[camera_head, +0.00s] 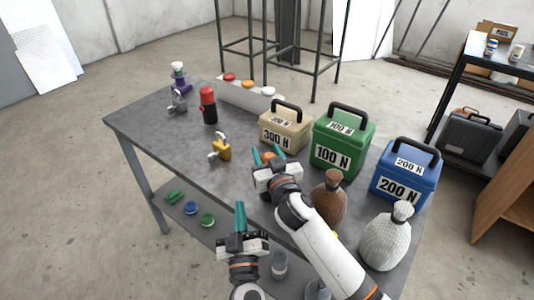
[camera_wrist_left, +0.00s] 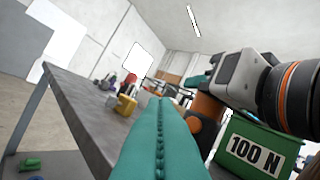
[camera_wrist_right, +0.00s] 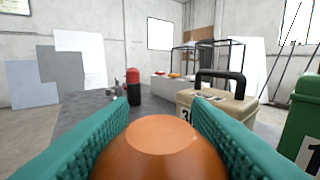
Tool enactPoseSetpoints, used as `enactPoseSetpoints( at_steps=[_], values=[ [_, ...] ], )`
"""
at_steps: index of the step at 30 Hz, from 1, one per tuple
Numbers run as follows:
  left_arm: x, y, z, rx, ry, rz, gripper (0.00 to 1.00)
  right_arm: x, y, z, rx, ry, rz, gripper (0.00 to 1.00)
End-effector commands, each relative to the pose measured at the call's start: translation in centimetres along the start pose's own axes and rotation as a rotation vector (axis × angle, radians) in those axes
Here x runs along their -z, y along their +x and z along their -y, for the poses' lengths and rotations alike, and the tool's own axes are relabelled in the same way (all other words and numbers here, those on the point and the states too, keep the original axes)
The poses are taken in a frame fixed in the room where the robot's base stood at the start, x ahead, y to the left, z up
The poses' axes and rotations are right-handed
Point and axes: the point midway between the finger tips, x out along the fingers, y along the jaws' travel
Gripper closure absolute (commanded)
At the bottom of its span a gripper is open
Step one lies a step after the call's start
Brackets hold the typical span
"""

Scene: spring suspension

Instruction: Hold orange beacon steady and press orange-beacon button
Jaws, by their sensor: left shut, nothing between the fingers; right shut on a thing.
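The orange beacon (camera_wrist_right: 160,145) has a rounded orange top with a flat face, seen close up in the right wrist view. My right gripper (camera_head: 266,155) is shut on it near the front edge of the table; only a little orange (camera_head: 267,157) shows in the head view. The beacon (camera_wrist_left: 206,108) also shows in the left wrist view, right of the fingers. My left gripper (camera_head: 239,212) is shut and empty, low in front of the table edge and apart from the beacon. A grey box at the back carries red, orange (camera_head: 247,84) and white round caps; I cannot tell which thing is the button.
Beige (camera_head: 285,132), green (camera_head: 341,145) and blue (camera_head: 405,176) weight boxes stand right of the beacon. A brown bottle (camera_head: 330,200) and a white one (camera_head: 386,238) stand near my right arm. A yellow padlock (camera_head: 221,151) and a red-black cylinder (camera_head: 208,107) stand left.

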Motion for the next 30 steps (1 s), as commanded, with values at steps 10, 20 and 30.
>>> enactPoseSetpoints(
  at_steps=[10,20,30],
  values=[
    [2.4,3.3,2.4,0.001,0.0,0.0,1.0,0.0,0.0,0.0,0.0,0.0,-0.001,0.82],
    [3.1,4.3,3.1,0.001,0.0,-0.001,1.0,0.0,0.0,0.0,0.0,0.0,-0.001,0.82],
    [3.1,4.2,3.1,0.002,0.0,-0.001,1.0,0.0,0.0,0.0,0.0,0.0,-0.001,0.82]
  ],
)
